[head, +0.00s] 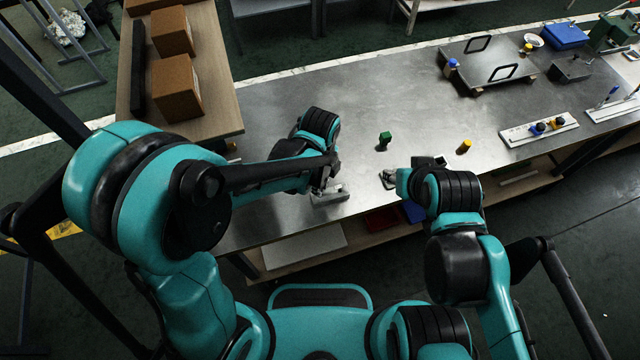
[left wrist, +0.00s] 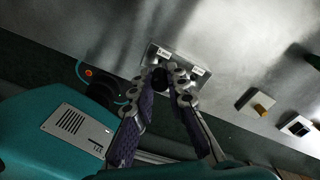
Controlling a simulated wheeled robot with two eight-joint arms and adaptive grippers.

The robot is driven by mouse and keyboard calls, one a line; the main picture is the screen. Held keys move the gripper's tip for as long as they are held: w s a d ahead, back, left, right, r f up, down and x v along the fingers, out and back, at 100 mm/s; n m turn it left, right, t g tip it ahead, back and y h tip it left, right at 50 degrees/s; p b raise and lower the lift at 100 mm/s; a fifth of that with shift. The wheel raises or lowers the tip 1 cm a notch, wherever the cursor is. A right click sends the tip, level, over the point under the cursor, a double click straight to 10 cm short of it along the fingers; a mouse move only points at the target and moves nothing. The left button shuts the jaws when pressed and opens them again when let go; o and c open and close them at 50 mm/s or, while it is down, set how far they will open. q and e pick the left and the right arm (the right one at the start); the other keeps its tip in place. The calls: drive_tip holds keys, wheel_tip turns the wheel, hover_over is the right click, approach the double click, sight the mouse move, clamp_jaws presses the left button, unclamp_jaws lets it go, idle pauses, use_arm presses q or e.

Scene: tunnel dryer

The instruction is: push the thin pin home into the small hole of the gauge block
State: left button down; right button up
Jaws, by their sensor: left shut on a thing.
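The gauge block (left wrist: 180,62) is a small metal block with two white labels on its top, lying on the steel bench; it also shows in the head view (head: 331,197). My left gripper (left wrist: 163,82) is shut on the thin pin's dark round head (left wrist: 159,79), over the block's left part in the left wrist view. The pin's shaft and the small hole are hidden by the fingers, so I cannot tell how deep the pin sits. In the head view the left gripper (head: 326,186) is at the block.
A green piece (head: 385,141) and a yellow cylinder (head: 464,146) stand on the bench. A small block with a yellow part (left wrist: 257,104) lies right of the gauge block in the left wrist view. Two boxes (head: 176,88) stand at the left.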

use_arm(q)
drive_tip(key=shift+f+b, duration=1.55)
drive_tip(key=shift+f, duration=0.15)
drive_tip(key=c, duration=1.4)
unclamp_jaws()
drive_tip(key=shift+c, duration=0.2)
drive_tip(key=shift+r, duration=0.1)
wheel_tip(320, 180, up, 12)
